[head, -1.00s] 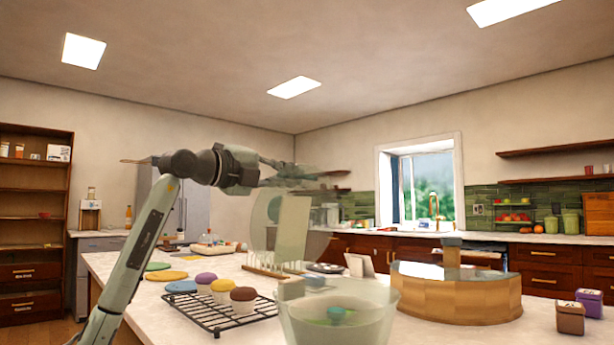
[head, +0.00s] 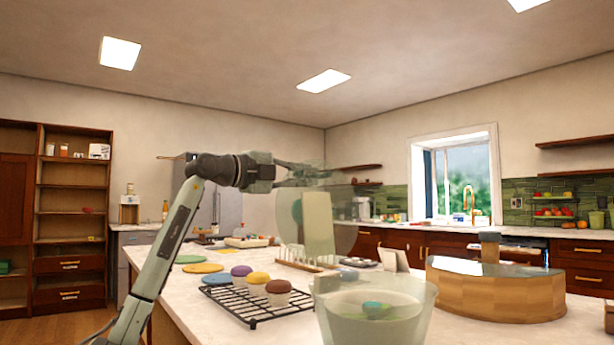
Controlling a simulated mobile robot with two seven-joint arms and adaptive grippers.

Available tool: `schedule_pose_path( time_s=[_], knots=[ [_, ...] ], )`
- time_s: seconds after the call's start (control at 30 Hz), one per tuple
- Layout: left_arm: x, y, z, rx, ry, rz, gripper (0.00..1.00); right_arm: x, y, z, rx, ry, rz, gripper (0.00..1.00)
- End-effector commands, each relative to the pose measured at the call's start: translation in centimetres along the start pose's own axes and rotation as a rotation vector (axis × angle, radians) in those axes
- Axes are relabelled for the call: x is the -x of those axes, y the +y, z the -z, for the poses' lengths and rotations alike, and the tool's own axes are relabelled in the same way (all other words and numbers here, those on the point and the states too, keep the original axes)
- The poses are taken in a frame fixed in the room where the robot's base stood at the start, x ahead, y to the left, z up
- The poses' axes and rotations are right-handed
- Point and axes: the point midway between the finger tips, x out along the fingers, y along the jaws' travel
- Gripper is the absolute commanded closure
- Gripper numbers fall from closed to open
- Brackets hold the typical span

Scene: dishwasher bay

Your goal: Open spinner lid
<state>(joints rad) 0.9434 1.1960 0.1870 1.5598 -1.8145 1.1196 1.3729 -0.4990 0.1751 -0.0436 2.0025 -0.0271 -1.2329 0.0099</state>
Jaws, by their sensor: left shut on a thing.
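The salad spinner's clear bowl (head: 340,318) stands at the front of the white counter, its top uncovered, with a teal and green part inside. A see-through round lid (head: 345,240) stands steeply tilted above and behind the bowl's left rim. My left gripper (head: 312,176) is shut on the lid at its upper edge. I cannot tell whether the lid still touches the bowl at its left side. A pale green board (head: 319,225) shows in line with the lid and partly through it. My right gripper is not in view.
A black wire rack (head: 254,318) with several cupcakes lies left of the bowl. A round wooden box (head: 505,295) stands to its right. A peg rack (head: 292,264) and a small pale stand (head: 394,259) are behind. Coloured discs (head: 202,268) lie at the left.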

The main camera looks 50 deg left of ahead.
Motion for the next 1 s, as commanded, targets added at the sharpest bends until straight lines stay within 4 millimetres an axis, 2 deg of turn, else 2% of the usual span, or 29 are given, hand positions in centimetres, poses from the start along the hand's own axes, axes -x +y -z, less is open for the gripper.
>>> schedule_pose_path(
  time_s=[0.07,0.1,0.27,0.67,0.87,1.0],
  knots=[
    [0.0,0.1,0.0,-0.002,-0.001,0.0,1.0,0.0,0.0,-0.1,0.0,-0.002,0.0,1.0],
    [0.0,0.1,0.0,-0.002,-0.001,0.0,0.89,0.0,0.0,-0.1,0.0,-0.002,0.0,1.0],
    [0.0,0.1,0.0,-0.002,-0.001,-0.001,0.69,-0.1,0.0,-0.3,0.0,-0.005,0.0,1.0],
    [0.5,0.1,0.0,-0.001,-0.001,-0.002,0.69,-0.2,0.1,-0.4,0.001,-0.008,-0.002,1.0],
    [3.1,0.2,0.0,-0.002,0.0,-0.004,0.69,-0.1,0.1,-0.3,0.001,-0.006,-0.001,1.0],
    [5.9,0.1,0.1,-0.002,0.0,-0.002,0.69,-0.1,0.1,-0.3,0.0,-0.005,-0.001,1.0]
  ],
)
